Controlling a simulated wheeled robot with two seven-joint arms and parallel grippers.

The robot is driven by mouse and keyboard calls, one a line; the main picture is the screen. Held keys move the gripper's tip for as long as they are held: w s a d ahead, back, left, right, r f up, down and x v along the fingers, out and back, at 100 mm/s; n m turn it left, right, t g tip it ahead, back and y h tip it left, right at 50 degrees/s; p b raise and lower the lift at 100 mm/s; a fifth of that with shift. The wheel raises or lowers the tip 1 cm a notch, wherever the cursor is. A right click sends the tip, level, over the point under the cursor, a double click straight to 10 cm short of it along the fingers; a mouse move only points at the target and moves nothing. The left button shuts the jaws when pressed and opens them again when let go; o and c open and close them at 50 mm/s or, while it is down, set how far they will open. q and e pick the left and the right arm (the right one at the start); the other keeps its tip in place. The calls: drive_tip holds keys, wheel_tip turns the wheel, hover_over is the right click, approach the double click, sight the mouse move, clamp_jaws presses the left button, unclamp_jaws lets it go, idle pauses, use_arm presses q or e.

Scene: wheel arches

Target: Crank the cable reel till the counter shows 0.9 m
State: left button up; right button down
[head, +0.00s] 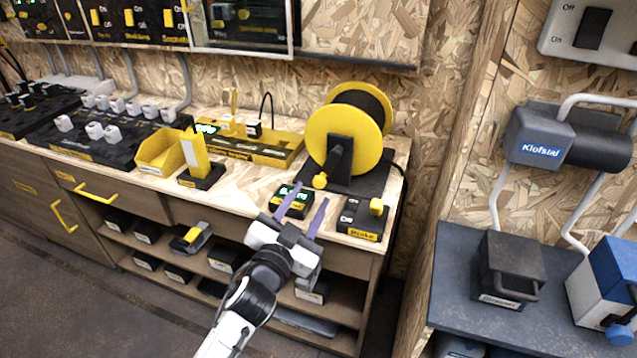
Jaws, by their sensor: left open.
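The cable reel (319,122) has yellow flanges and a dark drum, and stands upright on a black base on the workbench. Its dark crank arm points down and ends in a yellow knob (320,181) at the front. A small black and yellow counter box (283,208) with green digits stands in front of the reel; a finger covers part of it and I cannot read the number. My left gripper (305,206) is open and empty, its purple fingers apart, just below the knob at the bench's front edge. My right gripper is not in view.
A black box with a yellow switch (365,215) stands right of the counter. A yellow bin (160,152) and a yellow upright block on a black base (196,158) stand to the left. A wood post and a dark side table (452,285) are at right.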

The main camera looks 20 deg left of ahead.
sight(318, 185)
use_arm(q)
drive_tip(key=w, duration=0.6)
drive_tip(key=shift+w+d+b, duration=0.15)
drive_tip(key=shift+w+b, duration=0.15)
drive_tip(key=shift+w, duration=0.05)
clamp_jaws()
